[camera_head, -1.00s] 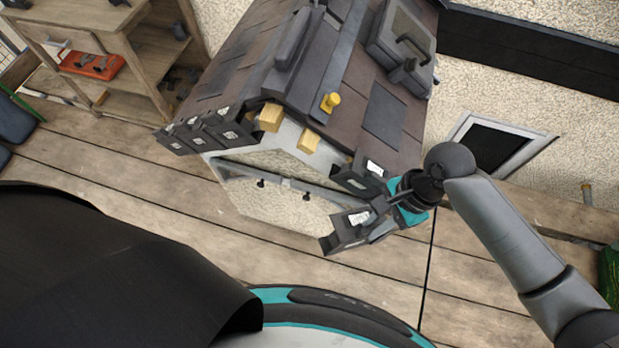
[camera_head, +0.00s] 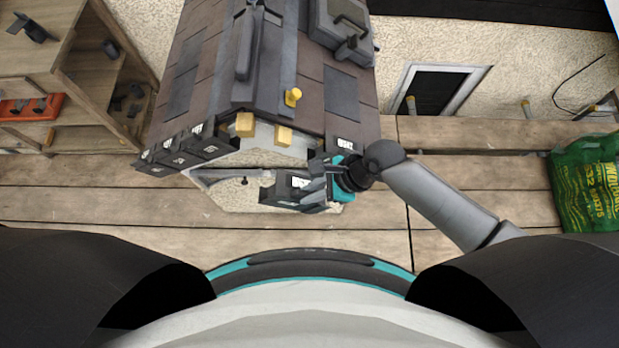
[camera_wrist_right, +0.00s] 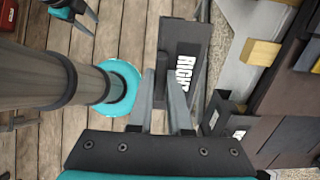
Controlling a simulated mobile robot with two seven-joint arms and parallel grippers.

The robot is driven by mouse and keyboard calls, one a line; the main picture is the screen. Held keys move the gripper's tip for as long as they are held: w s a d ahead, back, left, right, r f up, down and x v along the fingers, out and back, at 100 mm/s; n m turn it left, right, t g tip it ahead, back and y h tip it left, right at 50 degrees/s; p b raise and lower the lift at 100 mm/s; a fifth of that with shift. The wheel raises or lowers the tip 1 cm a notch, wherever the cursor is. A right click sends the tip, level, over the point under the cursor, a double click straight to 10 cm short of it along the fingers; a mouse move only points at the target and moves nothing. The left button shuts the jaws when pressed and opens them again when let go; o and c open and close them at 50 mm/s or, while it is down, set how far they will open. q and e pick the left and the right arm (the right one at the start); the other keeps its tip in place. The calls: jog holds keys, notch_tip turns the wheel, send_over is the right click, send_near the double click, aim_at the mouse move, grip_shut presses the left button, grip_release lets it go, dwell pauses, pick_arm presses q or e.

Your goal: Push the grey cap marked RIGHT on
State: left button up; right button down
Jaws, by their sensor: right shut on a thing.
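The grey cap marked RIGHT (camera_head: 285,188) is dark, box-like and has a white label. My right gripper (camera_head: 318,180) is shut on it and holds it in front of the model roof's gable end, near the lower right corner. In the right wrist view the cap (camera_wrist_right: 183,45) stands beyond the fingertips of my right gripper (camera_wrist_right: 163,85), its lettering readable. The model roof (camera_head: 290,60) has several caps along its left edge (camera_head: 185,148). Another labelled cap (camera_head: 343,144) sits at its right edge. Part of what looks like my left gripper (camera_wrist_right: 82,12) shows at the top left, its opening unclear.
A wooden shelf (camera_head: 110,60) is at the left. A green bag (camera_head: 588,180) lies at the right. Plank floor in front is clear.

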aim_at(302, 182)
jog(key=shift+w, duration=0.45)
jog(key=shift+w+f+b, duration=0.1)
jog(key=shift+w+b, duration=0.8)
jog(key=shift+w, duration=0.45)
jog(key=w+b, duration=0.2)
jog(key=w, duration=0.1)
jog(key=w+b, duration=0.2)
jog(key=shift+w+r+b, duration=0.2)
jog(key=shift+w+b, duration=0.2)
jog(key=shift+w, duration=0.25)
jog(key=shift+w+p, duration=0.1)
jog(key=shift+p, duration=0.25)
jog(key=shift+w, duration=0.25)
jog(key=shift+w+p, duration=0.1)
jog(key=shift+p, duration=0.2)
